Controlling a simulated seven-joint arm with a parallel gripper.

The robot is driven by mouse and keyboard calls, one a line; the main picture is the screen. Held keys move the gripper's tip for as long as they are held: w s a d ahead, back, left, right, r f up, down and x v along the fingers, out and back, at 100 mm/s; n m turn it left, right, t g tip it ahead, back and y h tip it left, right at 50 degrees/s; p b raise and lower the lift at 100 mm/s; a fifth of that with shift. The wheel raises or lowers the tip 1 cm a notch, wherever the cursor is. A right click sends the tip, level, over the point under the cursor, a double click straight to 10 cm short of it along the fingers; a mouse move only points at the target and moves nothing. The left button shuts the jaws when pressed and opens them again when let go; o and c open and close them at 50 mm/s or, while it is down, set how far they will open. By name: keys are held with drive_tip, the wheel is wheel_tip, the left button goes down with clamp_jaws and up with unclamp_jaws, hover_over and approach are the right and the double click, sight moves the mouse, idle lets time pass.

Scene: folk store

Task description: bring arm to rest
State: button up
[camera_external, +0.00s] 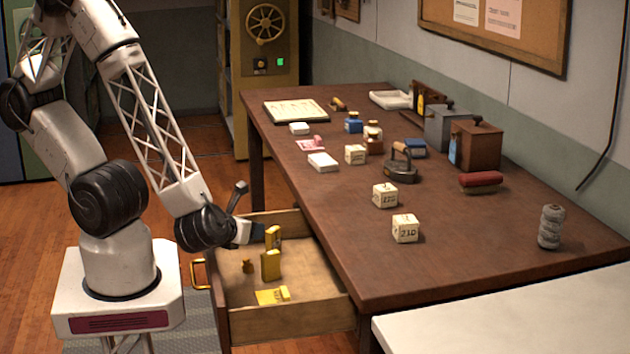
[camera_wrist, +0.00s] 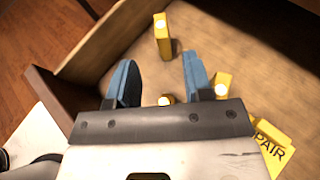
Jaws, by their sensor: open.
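My gripper (camera_wrist: 157,82) is open, with its two blue fingers apart and nothing held between them. In the external view my gripper (camera_external: 256,232) is over the back part of an open wooden drawer (camera_external: 292,326). A small yellow object (camera_wrist: 165,99) shows between the fingers in the wrist view, below them and partly hidden by the gripper body. Yellow boxes stand in the drawer, one near its middle (camera_external: 270,265) and one behind it (camera_external: 273,237). A flat yellow piece (camera_external: 272,296) lies near the drawer's front; lettering reading "PAIR" shows on it in the wrist view (camera_wrist: 271,147).
The drawer handle (camera_external: 198,273) is at the left. The brown table (camera_external: 340,215) rises beside the drawer and carries white numbered cubes (camera_external: 405,228), an iron (camera_external: 400,168), a red brush (camera_external: 481,181) and wooden boxes (camera_external: 476,145). A white surface (camera_external: 510,318) lies at the front right.

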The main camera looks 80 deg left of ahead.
drive_tip(key=w+d+r+m+h, duration=0.4)
drive_tip(key=r+m+h, duration=0.2)
drive_tip(key=r+m, duration=0.45)
drive_tip(key=w+d+r+m+h, duration=0.5)
drive_tip(key=r+m, duration=0.3)
drive_tip(key=m, duration=0.5)
drive_tip(key=s+a+r+m+g, duration=0.3)
drive_tip(key=s+a+r+m, duration=0.3)
drive_tip(key=m, duration=0.5)
drive_tip(key=s+a+r+m+g+y, duration=0.1)
drive_tip(key=s+a+r+m+g, duration=0.3)
drive_tip(key=m, duration=0.6)
drive_tip(key=s+a+r, duration=0.2)
drive_tip(key=a, duration=0.1)
drive_tip(key=shift+s+a+m, duration=0.3)
drive_tip(key=shift+a+m, duration=0.05)
drive_tip(key=shift+a, duration=0.05)
